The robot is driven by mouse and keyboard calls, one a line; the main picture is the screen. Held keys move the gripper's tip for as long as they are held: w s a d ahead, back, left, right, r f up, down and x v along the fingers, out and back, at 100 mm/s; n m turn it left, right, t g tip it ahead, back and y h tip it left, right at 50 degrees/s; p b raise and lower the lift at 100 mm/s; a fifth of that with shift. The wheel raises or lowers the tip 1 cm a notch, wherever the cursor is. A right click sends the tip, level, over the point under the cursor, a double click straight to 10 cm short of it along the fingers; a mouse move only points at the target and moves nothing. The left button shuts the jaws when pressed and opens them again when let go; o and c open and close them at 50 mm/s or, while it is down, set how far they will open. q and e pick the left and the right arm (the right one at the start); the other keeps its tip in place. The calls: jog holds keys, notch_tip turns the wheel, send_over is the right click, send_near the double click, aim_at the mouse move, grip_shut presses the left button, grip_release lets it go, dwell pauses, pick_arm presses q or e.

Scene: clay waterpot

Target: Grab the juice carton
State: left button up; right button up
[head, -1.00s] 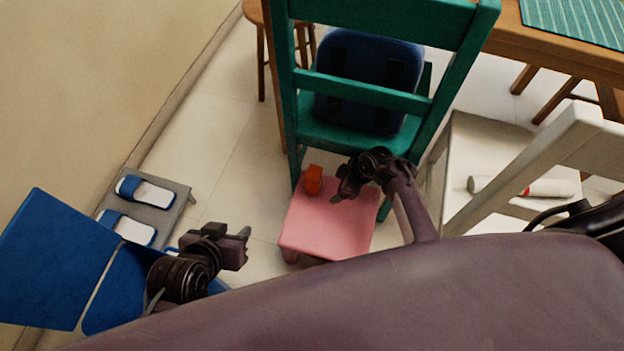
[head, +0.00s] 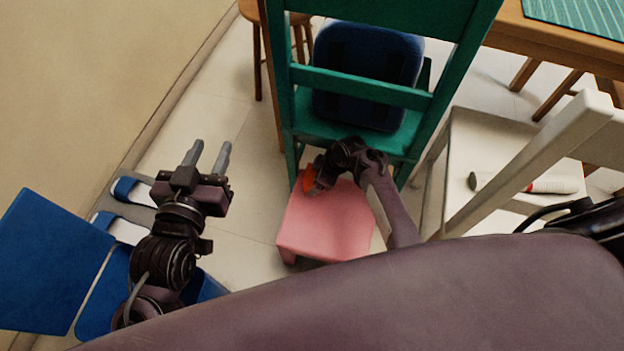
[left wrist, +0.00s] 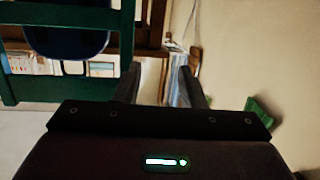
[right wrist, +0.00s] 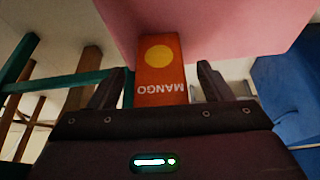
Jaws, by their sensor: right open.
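The juice carton (head: 309,180) is small and orange, and stands at the far left corner of a pink stool (head: 322,228). In the right wrist view the carton (right wrist: 159,72) shows a yellow circle and the word MANGO. My right gripper (head: 317,187) is right at the carton and partly covers it in the head view. Its fingers (right wrist: 160,78) are apart, one on each side of the carton; I cannot tell if either touches it. My left gripper (head: 208,153) is open and empty, left of the stool above the floor.
A green chair (head: 365,90) with a blue backpack (head: 367,75) stands just behind the stool. A white chair (head: 500,150) holding a white tube is at the right.

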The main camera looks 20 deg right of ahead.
jog(key=shift+w+a+b, duration=0.35)
jog(key=shift+w+a, duration=0.3)
jog(key=shift+a, duration=0.2)
jog(key=shift+w+a+f+b, duration=0.15)
jog(key=shift+a+f+b, duration=0.1)
jog(key=shift+f+b, duration=0.25)
pick_arm(q)
notch_tip(320, 180, up, 13)
jog(key=a+t+h, duration=0.1)
jog(key=t+h, duration=0.1)
jog(key=t, duration=0.4)
jog(key=shift+r+t+h, duration=0.2)
jog(key=shift+t+h, duration=0.2)
jog(key=shift+s, duration=0.1)
pick_arm(e)
jog(key=shift+c, duration=0.4)
jog(key=c, duration=1)
